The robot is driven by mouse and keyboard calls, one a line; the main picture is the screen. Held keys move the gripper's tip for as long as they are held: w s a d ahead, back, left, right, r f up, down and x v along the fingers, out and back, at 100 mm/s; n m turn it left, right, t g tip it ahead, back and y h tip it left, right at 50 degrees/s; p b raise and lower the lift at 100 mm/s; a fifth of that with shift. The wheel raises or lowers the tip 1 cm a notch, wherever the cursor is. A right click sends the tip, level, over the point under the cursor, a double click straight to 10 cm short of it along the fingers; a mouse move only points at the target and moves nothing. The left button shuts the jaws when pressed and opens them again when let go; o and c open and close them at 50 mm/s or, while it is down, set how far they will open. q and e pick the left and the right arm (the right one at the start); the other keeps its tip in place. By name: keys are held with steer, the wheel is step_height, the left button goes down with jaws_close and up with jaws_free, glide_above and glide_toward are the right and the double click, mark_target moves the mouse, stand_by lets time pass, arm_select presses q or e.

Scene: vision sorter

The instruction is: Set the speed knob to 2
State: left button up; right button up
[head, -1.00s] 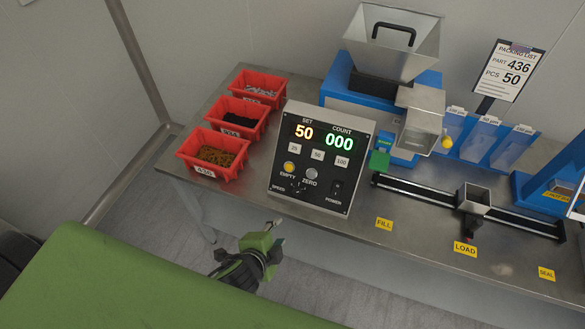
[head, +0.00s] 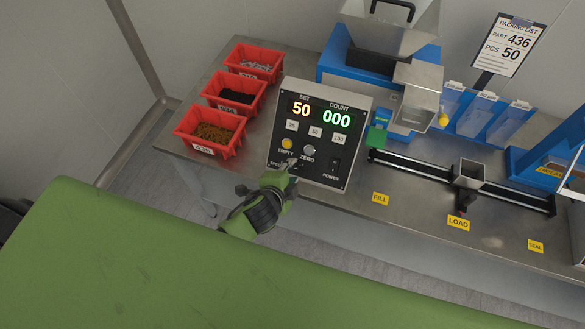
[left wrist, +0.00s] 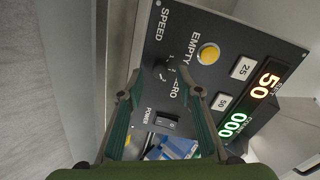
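The black control box (head: 347,167) stands at the table's front edge. It shows SET 50 and COUNT 000. The dark speed knob (left wrist: 161,70) is beside the SPEED label in the left wrist view, with small marks around it. Its setting is too small to read. In the head view my gripper hides most of it. My left gripper (head: 290,164) is at the lower left of the panel. In the left wrist view its two fingers (left wrist: 158,82) are apart, with the knob between their tips. I cannot tell whether they touch it. My right gripper is not in view.
The yellow EMPTY button (head: 287,144), the ZERO button (head: 309,151) and the POWER switch (head: 335,164) are close to my gripper. Red bins (head: 210,132) stand left of the box. A rail (head: 410,168) runs to its right. Free floor lies before the table.

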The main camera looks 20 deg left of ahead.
arm_select(q)
steer(key=shift+x, duration=0.8)
steer(key=shift+w+f, duration=0.15)
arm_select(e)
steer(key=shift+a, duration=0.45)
arm_select(q)
jaws_close()
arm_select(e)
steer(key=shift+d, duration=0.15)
